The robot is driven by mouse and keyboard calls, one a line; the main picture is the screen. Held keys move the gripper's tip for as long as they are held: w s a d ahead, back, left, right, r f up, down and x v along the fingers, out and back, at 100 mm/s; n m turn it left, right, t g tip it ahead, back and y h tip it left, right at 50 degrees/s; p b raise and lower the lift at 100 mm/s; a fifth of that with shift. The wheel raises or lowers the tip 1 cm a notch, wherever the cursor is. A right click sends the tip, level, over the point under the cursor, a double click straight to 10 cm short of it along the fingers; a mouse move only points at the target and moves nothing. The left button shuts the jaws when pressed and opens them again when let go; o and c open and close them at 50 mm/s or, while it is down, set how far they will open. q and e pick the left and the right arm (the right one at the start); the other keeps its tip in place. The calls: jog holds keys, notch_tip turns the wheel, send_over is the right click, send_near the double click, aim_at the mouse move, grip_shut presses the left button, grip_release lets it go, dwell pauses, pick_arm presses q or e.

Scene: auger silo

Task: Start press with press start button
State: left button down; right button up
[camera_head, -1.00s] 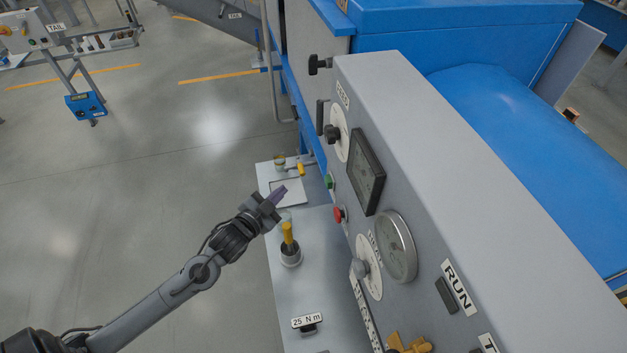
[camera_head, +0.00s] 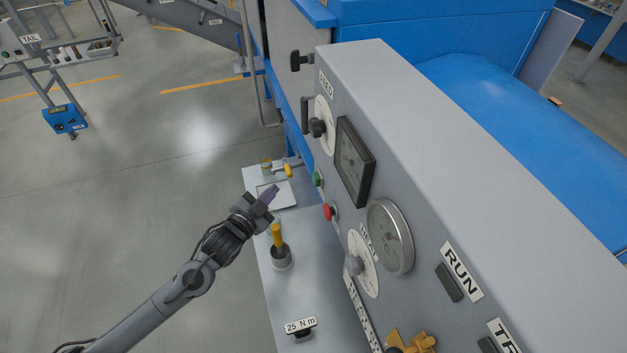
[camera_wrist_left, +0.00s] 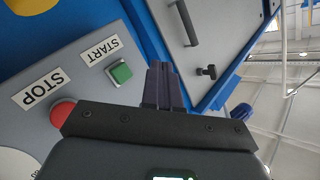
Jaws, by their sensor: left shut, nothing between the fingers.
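The green start button (camera_head: 317,179) is on the side face of the grey control panel (camera_head: 440,150), above the red stop button (camera_head: 330,211). In the left wrist view the green button (camera_wrist_left: 121,73) sits beside the START label (camera_wrist_left: 101,50), left of my fingertips. The red button (camera_wrist_left: 63,113) is lower left, partly covered by my gripper body, near the STOP label (camera_wrist_left: 38,88). My left gripper (camera_head: 272,194) is shut and empty, apart from the panel, to the left of the buttons. My right gripper is not in view.
Below my gripper is a grey shelf (camera_head: 310,262) with a yellow-handled tool (camera_head: 277,237) standing in a holder. The panel also carries dials, a round gauge (camera_head: 390,237) and a RUN switch (camera_head: 449,283). Open floor (camera_head: 120,220) lies to the left.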

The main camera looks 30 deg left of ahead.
aim_at(317, 179)
pick_arm(q)
jog(key=w+d+b, duration=0.2)
jog(key=w+d, duration=0.3)
jog(key=w, duration=0.1)
dwell(0.3)
dwell(0.9)
dwell(0.8)
jog(key=shift+w+d, duration=0.15)
jog(key=shift+w, duration=0.1)
dwell(0.3)
jog(key=shift+w+d, duration=0.15)
